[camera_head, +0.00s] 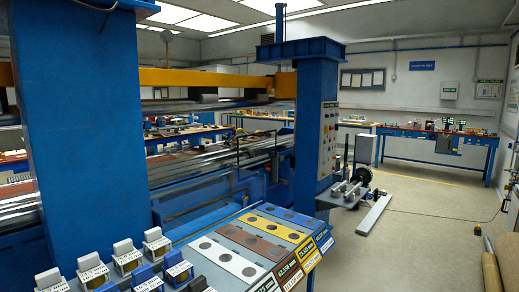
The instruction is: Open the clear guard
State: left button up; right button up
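A thin dark frame with a see-through middle (257,156) stands in front of the long metal rollers of the blue winder (205,190), just left of the blue control column (317,130). It may be the clear guard, but the pane itself is too faint to make out. It looks upright and across the rollers; I cannot tell whether it is latched. Neither of my grippers is in the head view.
A large blue post (80,130) fills the left side. A grey bracket with rods (345,193) juts out right of the column. The floor (420,235) at right is mostly clear.

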aim_at(262, 148)
jog(key=z, duration=1.2)
jog(key=i, duration=4.75)
jog(key=u, duration=1.45)
jog(key=i, duration=1.3)
jog(key=u, duration=1.75)
jog(key=i, duration=0.4)
jog(key=z, duration=1.05)
